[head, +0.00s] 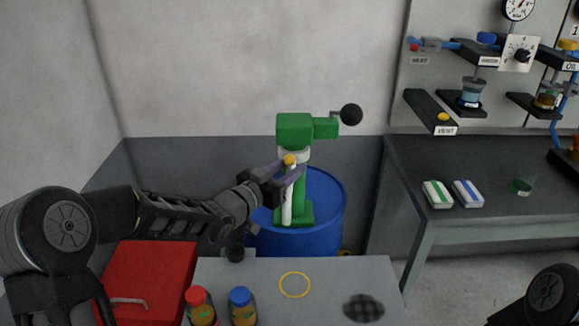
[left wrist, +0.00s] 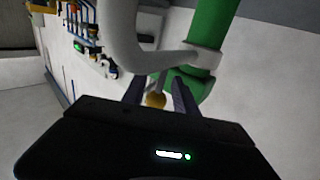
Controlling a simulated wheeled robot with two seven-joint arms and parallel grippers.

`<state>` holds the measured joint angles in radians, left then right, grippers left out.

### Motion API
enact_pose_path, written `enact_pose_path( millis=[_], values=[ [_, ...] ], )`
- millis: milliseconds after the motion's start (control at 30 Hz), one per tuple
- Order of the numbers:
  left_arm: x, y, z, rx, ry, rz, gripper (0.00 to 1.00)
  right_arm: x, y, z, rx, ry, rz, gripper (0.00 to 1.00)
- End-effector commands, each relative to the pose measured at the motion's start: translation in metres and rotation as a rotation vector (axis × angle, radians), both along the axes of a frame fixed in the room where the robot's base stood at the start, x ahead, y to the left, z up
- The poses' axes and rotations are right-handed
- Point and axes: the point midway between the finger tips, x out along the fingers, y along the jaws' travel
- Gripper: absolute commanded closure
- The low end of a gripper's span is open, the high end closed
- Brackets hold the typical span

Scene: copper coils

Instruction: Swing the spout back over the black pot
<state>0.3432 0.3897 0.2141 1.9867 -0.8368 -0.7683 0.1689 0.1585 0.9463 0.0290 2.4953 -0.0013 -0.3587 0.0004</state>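A green hand pump (head: 296,130) with a black ball handle stands on a blue barrel (head: 325,225). Its white spout (head: 287,208) hangs down on the near side; in the left wrist view the spout (left wrist: 122,40) curves from a collar on the green column. A yellow knob (head: 290,160) is at the spout. My left gripper (head: 284,172) is at the knob with its fingers apart, one on each side; the knob (left wrist: 155,100) shows between them in the left wrist view. Contact is unclear. I cannot make out a black pot for certain. My right gripper is out of view.
A grey table (head: 225,275) in front carries two capped bottles (head: 241,305), a yellow ring (head: 295,285) and a dark checkered disc (head: 363,308). A red box (head: 150,275) is at left. A dark bench (head: 480,160) stands at right.

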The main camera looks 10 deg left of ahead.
Motion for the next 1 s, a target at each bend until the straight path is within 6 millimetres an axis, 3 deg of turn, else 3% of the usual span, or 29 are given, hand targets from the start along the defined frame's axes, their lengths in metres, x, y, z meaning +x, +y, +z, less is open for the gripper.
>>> enact_pose_path(
  millis=[233, 667, 1000],
  values=[
    [0.0007, -0.0002, 0.0, 0.0, 0.0, 0.0, 0.65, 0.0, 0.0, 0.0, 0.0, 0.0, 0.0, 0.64],
    [0.0006, 0.0001, 0.0003, 0.0, -0.001, 0.0, 1.0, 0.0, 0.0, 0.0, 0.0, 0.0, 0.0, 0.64],
    [0.0009, 0.0001, 0.003, -0.001, -0.006, 0.001, 1.0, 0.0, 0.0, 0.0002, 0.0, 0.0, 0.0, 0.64]
  ],
)
